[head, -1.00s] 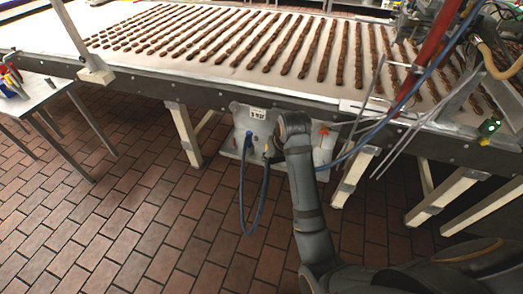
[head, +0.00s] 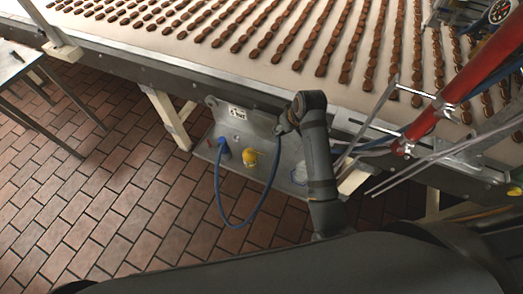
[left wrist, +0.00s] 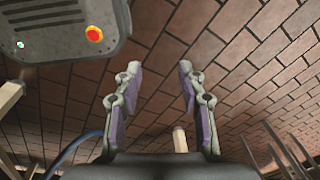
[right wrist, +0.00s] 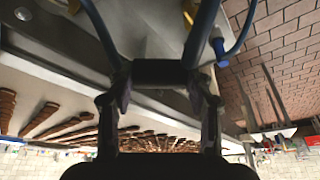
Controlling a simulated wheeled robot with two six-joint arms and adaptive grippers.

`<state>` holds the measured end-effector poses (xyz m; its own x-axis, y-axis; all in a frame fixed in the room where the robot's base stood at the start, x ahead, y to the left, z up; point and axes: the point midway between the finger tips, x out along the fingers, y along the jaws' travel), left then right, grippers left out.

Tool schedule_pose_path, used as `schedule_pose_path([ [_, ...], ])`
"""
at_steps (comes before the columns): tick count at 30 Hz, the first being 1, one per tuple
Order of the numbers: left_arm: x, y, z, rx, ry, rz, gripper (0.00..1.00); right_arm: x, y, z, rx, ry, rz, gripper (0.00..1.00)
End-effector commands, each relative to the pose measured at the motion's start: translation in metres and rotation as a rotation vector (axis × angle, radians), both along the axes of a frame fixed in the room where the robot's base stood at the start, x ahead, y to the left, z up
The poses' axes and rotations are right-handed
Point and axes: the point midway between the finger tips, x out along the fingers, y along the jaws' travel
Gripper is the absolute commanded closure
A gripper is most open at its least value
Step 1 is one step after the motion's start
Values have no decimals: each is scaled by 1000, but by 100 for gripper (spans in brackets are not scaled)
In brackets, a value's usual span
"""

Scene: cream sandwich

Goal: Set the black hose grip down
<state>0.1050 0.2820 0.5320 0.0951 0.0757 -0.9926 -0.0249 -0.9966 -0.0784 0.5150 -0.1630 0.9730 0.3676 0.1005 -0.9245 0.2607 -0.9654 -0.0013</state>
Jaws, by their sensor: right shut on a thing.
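My right gripper (head: 285,126) is above the grey metal shelf under the conveyor's edge. In the right wrist view, its fingers (right wrist: 160,88) are shut on the black hose grip (right wrist: 160,73), which lies across between them. A blue hose (head: 229,222) hangs in a loop from a blue fitting (head: 222,148) over the shelf up to my right gripper. The grip itself is hard to make out in the head view. My left gripper (left wrist: 160,72) is open and empty above the brick floor; it is outside the head view.
The grey shelf (head: 272,180) carries a yellow item (head: 250,157) and a pale item (head: 299,172). The conveyor (head: 190,55) with rows of brown biscuits runs behind. Rods and a red post (head: 455,90) stand at right. A grey box with a red button (left wrist: 93,34) is near my left gripper.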

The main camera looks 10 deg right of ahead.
Motion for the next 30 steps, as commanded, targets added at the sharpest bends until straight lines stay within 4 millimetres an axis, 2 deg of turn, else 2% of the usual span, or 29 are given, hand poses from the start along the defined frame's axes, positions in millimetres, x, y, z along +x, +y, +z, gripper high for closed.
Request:
schedule_pose_path([
  [1, -7, 3, 21, 3, 10, -1, 60, -12, 8, -16, 1, 17, 104, 81],
  [6, -14, 6, 52, 8, 21, -2, 60, -61, 41, -95, 6, 16, 451, 81],
  [9, -10, 5, 64, 6, 14, -1, 60, -94, 53, -130, 6, 11, 589, 81],
  [12, 1, -1, 71, -1, -2, 0, 60, -118, 60, -151, 4, 4, 668, 81],
  [15, 12, -7, 73, -9, -20, 2, 60, -130, 63, -162, 1, 0, 705, 81],
  [20, 13, -8, 65, -11, -21, 2, 60, -128, 62, -170, -1, -3, 714, 81],
  [23, 8, -6, 40, -8, -14, 1, 60, -113, 55, -185, -4, -6, 714, 81],
  [30, -1, -4, -30, -5, 0, 2, 60, -59, 31, -215, -5, -5, 713, 81],
])
